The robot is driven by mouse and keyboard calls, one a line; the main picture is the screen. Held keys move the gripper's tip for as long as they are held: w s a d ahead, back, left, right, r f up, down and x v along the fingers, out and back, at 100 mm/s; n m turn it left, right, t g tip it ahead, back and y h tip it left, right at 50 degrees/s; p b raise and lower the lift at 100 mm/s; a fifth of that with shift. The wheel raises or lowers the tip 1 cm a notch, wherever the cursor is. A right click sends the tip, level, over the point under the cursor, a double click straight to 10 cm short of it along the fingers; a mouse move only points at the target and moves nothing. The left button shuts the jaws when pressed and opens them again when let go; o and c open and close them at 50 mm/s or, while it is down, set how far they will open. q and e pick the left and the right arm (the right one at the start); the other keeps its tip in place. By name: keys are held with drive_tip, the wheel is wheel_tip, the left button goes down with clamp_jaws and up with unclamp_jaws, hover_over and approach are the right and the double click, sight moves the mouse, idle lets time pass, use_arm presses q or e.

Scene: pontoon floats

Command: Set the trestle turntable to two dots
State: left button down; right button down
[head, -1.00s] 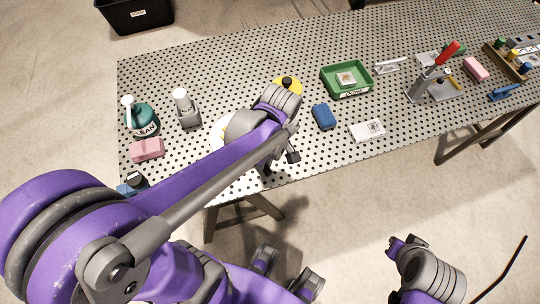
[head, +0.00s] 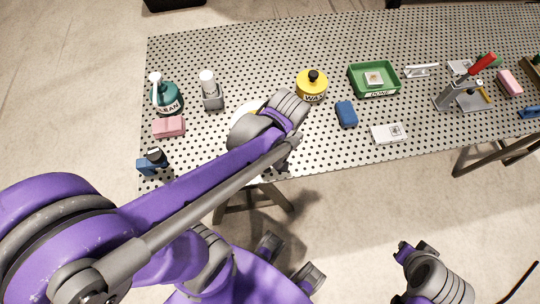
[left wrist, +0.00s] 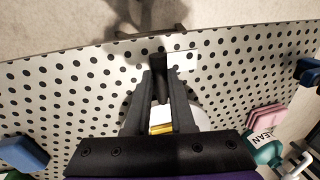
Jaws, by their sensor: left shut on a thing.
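The turntable shows as a white disc with some yellow on it (head: 247,110), lying on the perforated table and mostly hidden under my left arm in the head view. In the left wrist view part of the white disc (left wrist: 196,113) shows behind the fingers. My left gripper (left wrist: 160,72) is over the turntable, its two black fingers shut on a small dark part between them. A pale square patch (left wrist: 183,62) lies just beyond the fingertips. The dot marks cannot be made out. My right arm is low at the right, and its gripper (head: 414,249) is too unclear to read.
A yellow WAX tin (head: 312,90), blue block (head: 346,114), white card (head: 389,133) and green tray (head: 374,93) stand to the right. A teal CLEAN bottle (head: 168,100), pink block (head: 169,127) and blue item (head: 152,165) stand at the left. A red-handled clamp (head: 462,95) is farther right.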

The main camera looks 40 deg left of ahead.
idle(0.5)
use_arm(q)
drive_tip(key=c, duration=0.8)
unclamp_jaws()
drive_tip(key=shift+s+a, duration=0.1)
drive_tip(key=shift+o, duration=0.2)
drive_tip(key=shift+r, duration=0.1)
wheel_tip(320, 180, up, 10)
drive_tip(key=w+d+p, duration=0.1)
drive_tip(key=shift+w+d+r+p, duration=0.25)
drive_tip(key=shift+w+p, duration=0.05)
drive_tip(key=d+f+m+t, duration=0.1)
drive_tip(key=m+t, duration=0.1)
drive_tip(key=m, duration=0.1)
drive_tip(key=d+f+m+t+h, duration=0.1)
drive_tip(key=f+m+t, duration=0.1)
drive_tip(key=m, duration=0.1)
drive_tip(key=d+f+m+t, duration=0.1)
drive_tip(key=m+t, duration=0.2)
drive_tip(key=shift+w+d+f+m, duration=0.2)
drive_tip(key=shift+w+f+m, duration=0.2)
